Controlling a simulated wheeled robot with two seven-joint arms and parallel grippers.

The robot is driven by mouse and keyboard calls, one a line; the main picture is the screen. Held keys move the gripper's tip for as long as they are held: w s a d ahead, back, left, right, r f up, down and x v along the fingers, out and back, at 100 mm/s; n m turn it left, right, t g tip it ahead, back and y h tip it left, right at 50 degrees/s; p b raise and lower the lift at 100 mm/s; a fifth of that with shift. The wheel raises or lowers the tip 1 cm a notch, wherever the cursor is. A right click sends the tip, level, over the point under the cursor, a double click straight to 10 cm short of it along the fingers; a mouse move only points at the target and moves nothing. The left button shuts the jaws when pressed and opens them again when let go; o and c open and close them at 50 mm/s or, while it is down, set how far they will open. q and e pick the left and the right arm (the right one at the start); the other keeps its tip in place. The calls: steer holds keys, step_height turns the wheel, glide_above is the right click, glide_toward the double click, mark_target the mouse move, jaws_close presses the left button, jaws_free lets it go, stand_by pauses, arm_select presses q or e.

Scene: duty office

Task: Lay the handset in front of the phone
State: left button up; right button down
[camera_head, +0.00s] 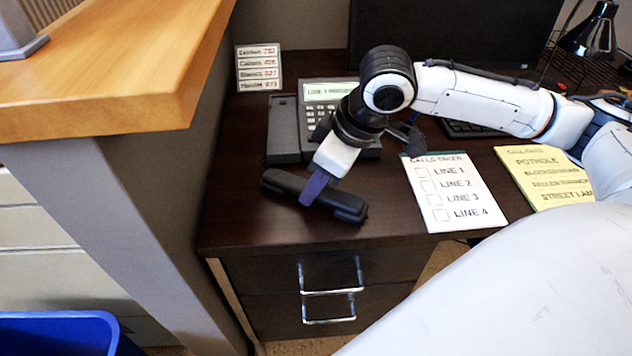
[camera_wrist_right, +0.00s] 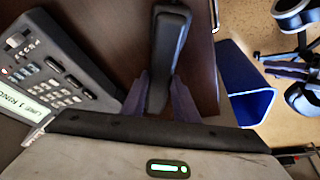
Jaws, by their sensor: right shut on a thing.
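The black handset (camera_head: 347,205) is at the desk's front left, in front of the phone (camera_head: 284,133). My right gripper (camera_head: 313,188) is shut on the handset's middle from above. I cannot tell whether the handset touches the desk top or is just above it. The phone has a lit display and an empty cradle on its left side; my right arm hides part of its keys. In the right wrist view the handset (camera_wrist_right: 169,45) runs between the purple fingers (camera_wrist_right: 161,95), with the phone (camera_wrist_right: 58,85) apart from it at the left. My left gripper is not in view.
A call-order sheet (camera_head: 455,195) and a yellow list (camera_head: 545,175) lie right of the handset. A name card (camera_head: 258,67) stands behind the phone. A wooden counter (camera_head: 120,70) rises at the left, with a blue bin (camera_head: 60,335) below. The desk's front edge is close to the handset.

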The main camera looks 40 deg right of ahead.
steer(key=c, duration=1.4)
jaws_free()
steer(key=shift+f, duration=0.1)
steer(key=shift+c, duration=0.2)
steer(key=shift+o, duration=0.3)
steer(key=p+v, duration=0.3)
steer(key=v, duration=0.9)
